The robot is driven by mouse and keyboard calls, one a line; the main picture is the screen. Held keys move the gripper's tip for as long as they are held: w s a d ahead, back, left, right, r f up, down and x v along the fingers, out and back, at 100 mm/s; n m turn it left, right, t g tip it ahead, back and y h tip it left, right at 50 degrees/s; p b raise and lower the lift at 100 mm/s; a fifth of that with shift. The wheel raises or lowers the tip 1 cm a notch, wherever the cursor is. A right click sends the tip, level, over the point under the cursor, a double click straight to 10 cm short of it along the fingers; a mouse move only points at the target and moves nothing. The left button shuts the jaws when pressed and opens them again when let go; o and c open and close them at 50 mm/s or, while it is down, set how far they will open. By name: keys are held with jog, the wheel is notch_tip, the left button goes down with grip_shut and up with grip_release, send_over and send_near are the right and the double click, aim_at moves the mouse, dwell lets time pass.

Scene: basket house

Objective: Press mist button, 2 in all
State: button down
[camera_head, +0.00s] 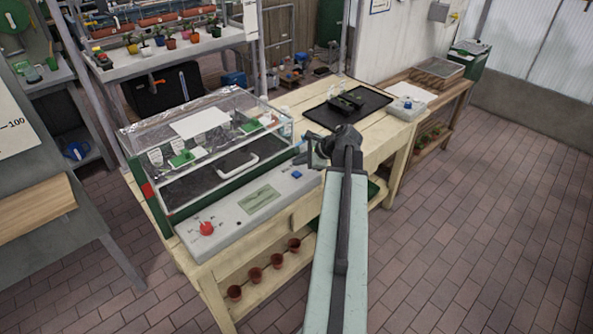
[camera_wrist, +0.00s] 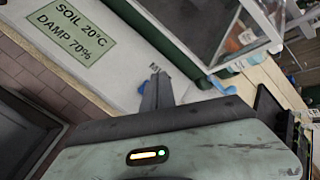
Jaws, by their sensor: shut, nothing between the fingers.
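The mist button is likely the small blue button (camera_head: 296,174) at the right end of the grey control panel (camera_head: 238,217) on the front of a glass-lidded propagator. My gripper (camera_head: 303,157) is shut and empty, just behind and above the blue button in the head view. In the wrist view the closed fingers (camera_wrist: 155,82) point at the pale panel beside a partly covered dark label (camera_wrist: 155,68).
A display (camera_head: 258,199) reads "SOIL 20°C DAMP 70%" in the wrist view (camera_wrist: 70,30). A red knob (camera_head: 206,228) sits at the panel's left. A black tray (camera_head: 372,103) and a grey box with a blue top (camera_head: 407,107) stand right on the wooden bench (camera_head: 385,141).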

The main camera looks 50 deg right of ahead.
aim_at(299, 174)
notch_tip(299, 174, up, 3)
jog(key=shift+r+p, duration=0.15)
jog(key=shift+p, duration=1.1)
jog(key=shift+f, duration=0.2)
